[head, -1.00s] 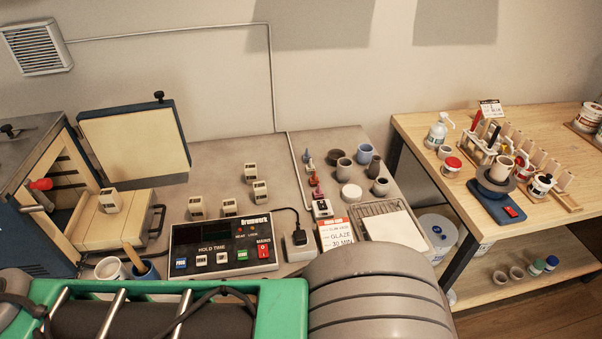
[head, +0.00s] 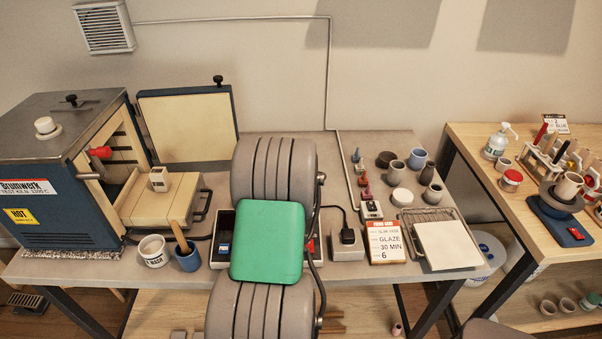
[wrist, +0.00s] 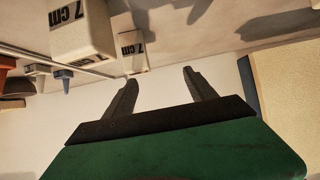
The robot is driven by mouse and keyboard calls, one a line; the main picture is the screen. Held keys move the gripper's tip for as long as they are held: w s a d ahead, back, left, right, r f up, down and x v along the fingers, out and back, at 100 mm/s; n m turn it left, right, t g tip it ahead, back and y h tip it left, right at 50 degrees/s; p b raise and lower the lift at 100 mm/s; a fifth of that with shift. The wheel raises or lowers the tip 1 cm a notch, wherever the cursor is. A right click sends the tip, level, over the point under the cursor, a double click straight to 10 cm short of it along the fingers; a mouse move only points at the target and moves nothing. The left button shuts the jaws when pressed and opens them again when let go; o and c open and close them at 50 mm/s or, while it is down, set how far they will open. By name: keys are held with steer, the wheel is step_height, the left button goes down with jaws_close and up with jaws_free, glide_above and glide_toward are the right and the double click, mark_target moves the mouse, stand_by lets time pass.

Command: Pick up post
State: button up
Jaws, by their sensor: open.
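One post, a small cream block (head: 159,178), stands on the slab of the open kiln at the left in the head view. In the wrist view a large cream post marked 7 cm (wrist: 84,32) is near at the upper left. A second 7 cm post (wrist: 132,50) is farther off near the top middle; their print is upside down. My gripper (wrist: 160,76) is open, with nothing between its two dark fingers. In the head view my green and grey arm hides the gripper and the table behind it.
The blue kiln (head: 60,165) stands at the left, with its door panel (head: 188,125) behind. A white cup (head: 153,252) and a blue cup (head: 187,258) stand at the front. The glaze card (head: 386,243), a wire rack (head: 428,215) and small pots are right of my arm.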

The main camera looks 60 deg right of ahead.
steer(key=shift+m+g+h, duration=0.3)
steer(key=s+d+f, duration=0.1)
steer(key=s+d, duration=0.1)
steer(key=s, duration=0.1)
steer(key=shift+d+f, duration=0.15)
steer(key=shift+f, duration=0.25)
steer(key=p+x, duration=0.2)
steer(key=x, duration=0.5)
steer(key=shift+w+d+p, duration=0.3)
steer(key=shift+c, duration=0.3)
jaws_close()
